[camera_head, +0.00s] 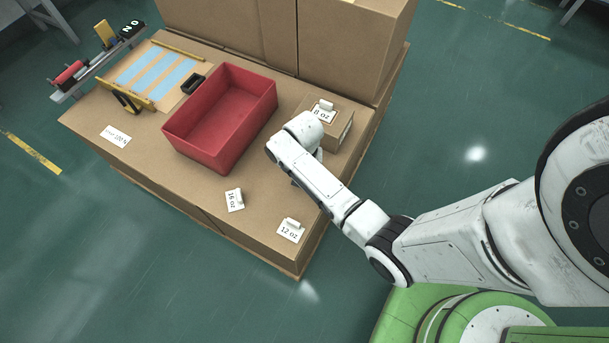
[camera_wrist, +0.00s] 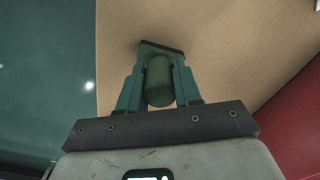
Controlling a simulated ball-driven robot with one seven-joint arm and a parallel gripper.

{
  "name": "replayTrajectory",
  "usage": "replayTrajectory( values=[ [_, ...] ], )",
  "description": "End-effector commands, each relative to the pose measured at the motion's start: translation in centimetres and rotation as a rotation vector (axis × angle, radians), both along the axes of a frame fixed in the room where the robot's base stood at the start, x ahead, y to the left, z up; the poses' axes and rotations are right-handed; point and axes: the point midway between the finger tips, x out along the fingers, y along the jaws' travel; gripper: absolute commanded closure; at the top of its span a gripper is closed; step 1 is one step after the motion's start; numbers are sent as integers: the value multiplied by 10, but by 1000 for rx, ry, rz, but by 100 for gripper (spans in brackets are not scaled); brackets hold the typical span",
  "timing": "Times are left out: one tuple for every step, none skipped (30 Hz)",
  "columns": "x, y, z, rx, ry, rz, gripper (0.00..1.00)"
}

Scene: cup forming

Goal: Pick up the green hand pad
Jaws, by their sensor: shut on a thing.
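In the wrist view, my gripper (camera_wrist: 162,66) has its two fingers closed on the green hand pad (camera_wrist: 159,85). The pad shows as a rounded green body between the fingers, with a flat dark edge at the far end. Brown cardboard lies behind it. I cannot tell whether the pad touches the cardboard or is clear of it. In the head view, my arm's wrist covers the gripper and the pad, over the right part of the cardboard-topped table (camera_head: 262,205), between the red bin and the 12 oz card.
A red bin (camera_head: 190,140) stands left of my wrist; its wall shows at right in the wrist view (camera_wrist: 297,130). A small 8 oz box (camera_head: 338,132) is close behind my wrist. Cards marked 16 oz (camera_head: 234,200) and 12 oz (camera_head: 291,231) lie near the front edge. Large boxes (camera_head: 335,45) block the back.

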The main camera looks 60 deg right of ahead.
Motion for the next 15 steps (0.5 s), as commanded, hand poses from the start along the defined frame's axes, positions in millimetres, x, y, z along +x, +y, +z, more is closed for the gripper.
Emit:
replayTrajectory(
  values=[
    [0, 0, 0, 0, 0, 0, 84],
    [0, 0, 0, 0, 0, 0, 87],
    [0, 0, 0, 0, 0, 0, 91],
    [0, 0, 0, 0, 0, 0, 94],
    [0, 0, 0, 0, 0, 0, 97],
    [0, 0, 0, 0, 0, 0, 100],
    [0, 0, 0, 0, 0, 0, 100],
    [0, 0, 0, 0, 0, 0, 100],
    [0, 0, 0, 0, 0, 0, 100],
    [0, 0, 0, 0, 0, 0, 100],
    [0, 0, 0, 0, 0, 0, 100],
    [0, 0, 0, 0, 0, 0, 100],
    [0, 0, 1, 0, 0, 0, 100],
    [0, 0, 1, 0, 0, 0, 100],
    [0, 0, 2, 0, 0, 0, 100]
  ],
)
